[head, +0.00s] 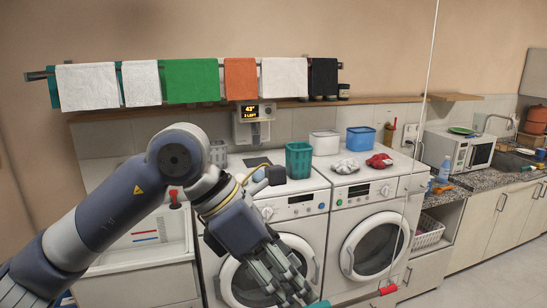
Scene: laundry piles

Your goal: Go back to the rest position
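My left arm comes in from the left and reaches across the front of the left washing machine (307,207). My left gripper (284,286) points down toward the bottom of the picture, in front of that machine's round door. Its fingers are seen from behind, so their gap and anything between them cannot be judged. My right gripper is not in view. A white cloth pile (345,166) and a red cloth pile (379,161) lie on top of the right washing machine (376,200).
A teal basket (298,161) stands on the left machine. White (325,143) and blue (360,139) tubs stand behind. Towels (192,80) hang on a wall rail. A thin pale line (424,100) crosses the right machine. Floor (480,280) is clear at lower right.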

